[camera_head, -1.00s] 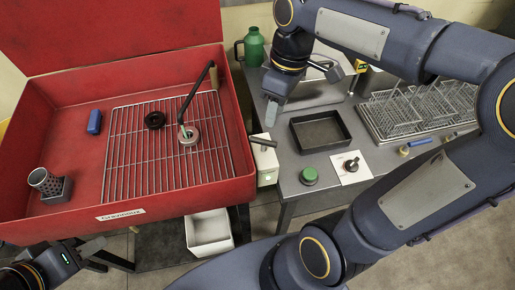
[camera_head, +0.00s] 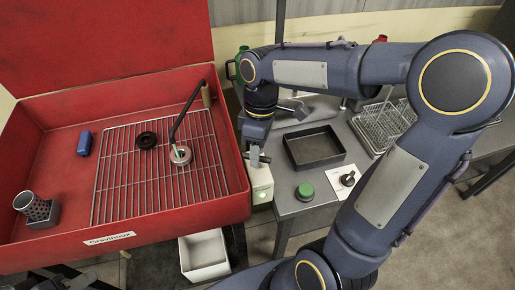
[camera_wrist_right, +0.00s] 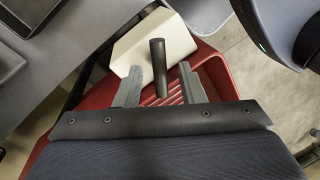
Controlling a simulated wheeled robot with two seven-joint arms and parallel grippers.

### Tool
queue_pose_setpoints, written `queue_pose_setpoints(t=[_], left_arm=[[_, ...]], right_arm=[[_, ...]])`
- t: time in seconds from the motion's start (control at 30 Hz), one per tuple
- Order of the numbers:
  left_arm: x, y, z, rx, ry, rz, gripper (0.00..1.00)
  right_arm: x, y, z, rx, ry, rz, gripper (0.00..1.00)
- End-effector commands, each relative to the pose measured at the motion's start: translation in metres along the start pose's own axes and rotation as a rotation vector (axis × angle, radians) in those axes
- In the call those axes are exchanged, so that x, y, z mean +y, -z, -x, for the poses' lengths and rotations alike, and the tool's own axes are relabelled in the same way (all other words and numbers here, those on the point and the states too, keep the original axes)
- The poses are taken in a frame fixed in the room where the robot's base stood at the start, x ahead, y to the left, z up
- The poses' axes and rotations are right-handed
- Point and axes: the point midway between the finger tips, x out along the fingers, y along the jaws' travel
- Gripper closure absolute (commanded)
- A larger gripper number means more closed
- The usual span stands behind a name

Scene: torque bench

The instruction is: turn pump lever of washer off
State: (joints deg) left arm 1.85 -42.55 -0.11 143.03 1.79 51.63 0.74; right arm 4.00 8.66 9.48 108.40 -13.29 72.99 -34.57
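The washer is a red open basin (camera_head: 190,214) with a raised lid, at the left of the head view. A white box (camera_head: 259,182) with a lit green lamp sits at its right side. The dark pump lever sticks out from this box; in the right wrist view the lever (camera_wrist_right: 158,66) stands between my fingers. My right gripper (camera_head: 256,158) is over the box in the head view. In the wrist view its fingers are open, one on each side of the lever, with gaps showing. My left gripper is barely in view at the bottom left edge, its fingers unclear.
The basin holds a wire grate (camera_head: 116,187), a black ring (camera_head: 146,140), a brush-like tool on a hose (camera_head: 181,154), a blue block (camera_head: 84,143) and a perforated cup (camera_head: 35,207). A black tray (camera_head: 314,147) and green button (camera_head: 305,192) are on the grey bench right of the box.

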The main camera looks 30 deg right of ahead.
Motion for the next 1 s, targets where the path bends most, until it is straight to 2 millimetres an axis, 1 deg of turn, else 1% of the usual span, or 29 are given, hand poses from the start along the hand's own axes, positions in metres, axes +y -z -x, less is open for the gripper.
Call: queue_pose_setpoints(t=[0.13,0.4,0.77,1.0], left_arm=[[0.0,0.0,0.0001,0.0,0.0,0.0,0.64],[0.0,0.0,0.0001,0.0,0.0,0.0,0.64],[0.0004,0.0004,0.0009,0.0,0.0,0.0,0.64],[0.0014,0.0015,0.003,0.0,0.0,0.0,0.64]], right_arm=[[0.0,-0.0001,0.0002,0.0,0.0,0.0,0.65],[0.0,0.0,0.0004,0.0,0.0,0.0,1.0],[-0.0001,-0.0004,0.0009,0.008,-0.001,-0.038,1.0],[-0.0002,-0.0012,0.0014,0.035,-0.001,-0.174,1.0]])
